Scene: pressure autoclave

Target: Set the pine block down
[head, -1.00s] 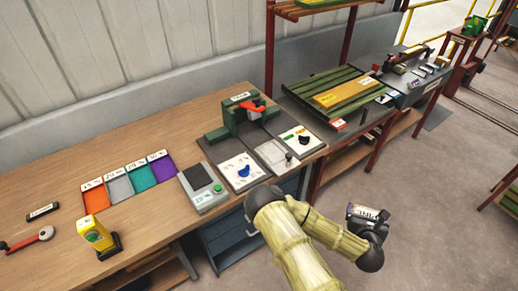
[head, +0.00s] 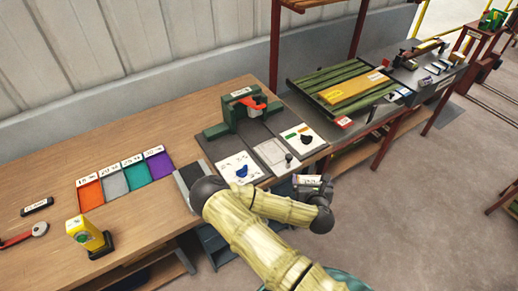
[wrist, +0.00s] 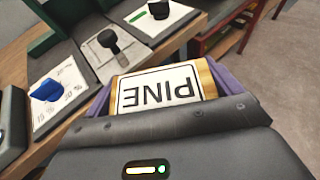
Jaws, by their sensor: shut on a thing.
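The pine block (wrist: 158,88) has a white face with the word PINE, upside down in the wrist view, and wooden edges. My gripper (wrist: 162,80) is shut on it, a purple finger at each side. In the head view my gripper (head: 313,182) is by the front edge of the workbench (head: 130,110), right of the two front cards, and the block is small there and hard to make out. The block appears to be in the air, with no support visible beneath it.
A white card with a blue shape (head: 240,169), a grey plate with a dark knob (head: 272,153) and a card with a green shape (head: 302,138) lie before a green press (head: 240,118). Coloured trays (head: 113,185) sit left. A yellow tool (head: 90,237) stands front left.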

